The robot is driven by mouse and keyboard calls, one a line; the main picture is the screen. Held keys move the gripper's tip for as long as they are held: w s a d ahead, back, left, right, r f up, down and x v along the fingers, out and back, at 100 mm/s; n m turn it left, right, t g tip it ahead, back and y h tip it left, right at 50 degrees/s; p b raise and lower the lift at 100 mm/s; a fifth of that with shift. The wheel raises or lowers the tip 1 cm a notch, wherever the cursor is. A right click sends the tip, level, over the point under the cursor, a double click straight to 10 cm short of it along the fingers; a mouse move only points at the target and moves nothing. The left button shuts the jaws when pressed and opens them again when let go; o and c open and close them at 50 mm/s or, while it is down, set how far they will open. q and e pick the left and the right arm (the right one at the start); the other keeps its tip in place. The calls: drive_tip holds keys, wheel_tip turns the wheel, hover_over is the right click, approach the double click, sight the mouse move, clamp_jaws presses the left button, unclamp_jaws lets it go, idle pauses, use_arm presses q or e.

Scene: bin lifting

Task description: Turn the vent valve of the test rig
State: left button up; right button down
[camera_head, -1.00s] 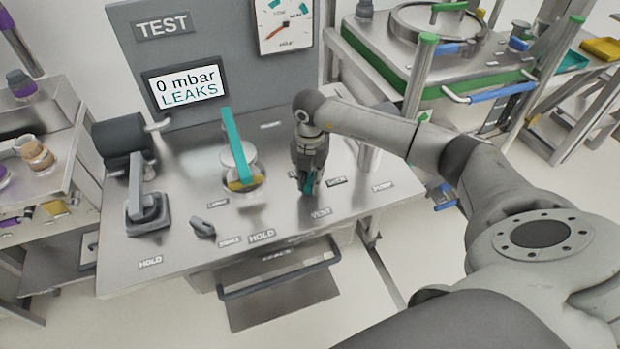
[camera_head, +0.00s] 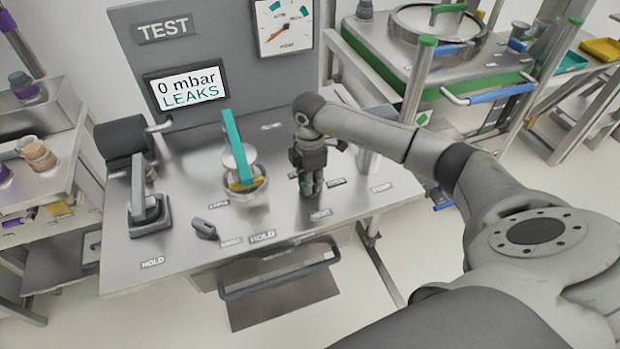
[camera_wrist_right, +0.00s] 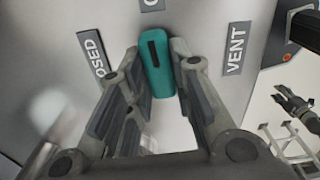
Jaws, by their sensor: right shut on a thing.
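The test rig (camera_head: 200,255) is a steel bench with a grey back panel; its screen (camera_head: 187,90) reads "0 mbar LEAKS". My right gripper (camera_head: 310,192) points down at the bench top behind the VENT label. In the right wrist view, the teal vent valve handle (camera_wrist_right: 156,62) lies between the fingers of my right gripper (camera_wrist_right: 160,85), which is shut on it. The handle lies roughly along the fingers, between a partly hidden label ending "OSED" and the VENT label. In the head view the gripper mostly hides it. A small dark gripper, apparently my left (camera_wrist_right: 298,105), shows at the right edge, too small to read.
A teal lever (camera_head: 238,148) stands over a round fitting left of my right gripper. A grey clamp lever (camera_head: 148,212) and a small dark knob (camera_head: 204,229) are farther left. A gauge (camera_head: 284,25) is on the panel. A drawer handle (camera_head: 280,275) juts out in front.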

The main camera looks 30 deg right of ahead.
drive_tip(key=shift+m, duration=0.6)
drive_tip(key=c, duration=1.3)
unclamp_jaws()
wheel_tip(320, 180, up, 12)
drive_tip(key=shift+r, duration=0.1)
